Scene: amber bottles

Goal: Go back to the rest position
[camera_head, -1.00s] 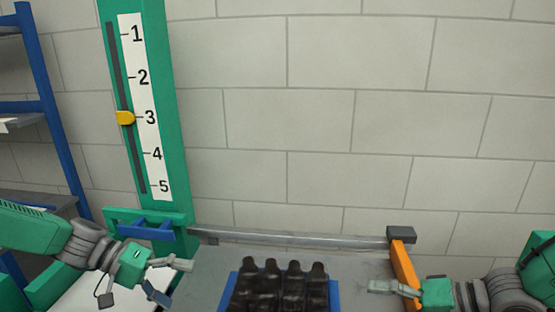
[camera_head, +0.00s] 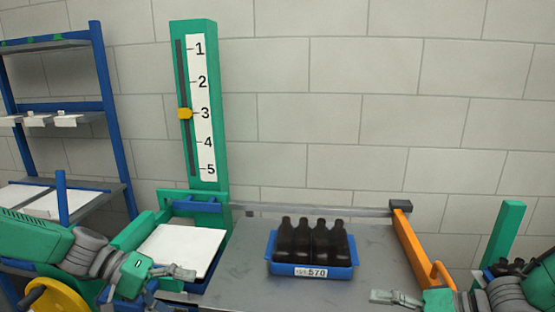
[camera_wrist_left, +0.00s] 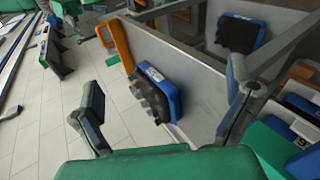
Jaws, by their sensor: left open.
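My left gripper (camera_head: 182,282) is at the lower left of the head view, left of the blue bottle crate, and looks empty. In the left wrist view its two fingers (camera_wrist_left: 165,76) are spread wide with nothing between them. My right gripper (camera_head: 392,297) is at the lower right of the head view, right of the crate; its finger opening is not clear. The blue crate (camera_head: 288,269) stands on the grey table and holds several dark bottles (camera_head: 311,240), upright. The crate also shows in the left wrist view (camera_wrist_left: 172,92), apart from the fingers.
The grey table (camera_head: 240,272) has bare room around the crate. An orange bar (camera_head: 411,240) runs along its right side. A white panel (camera_head: 180,248) lies left of it. A green post (camera_head: 210,110) with a numbered scale stands behind. Blue shelving (camera_head: 108,110) is at far left.

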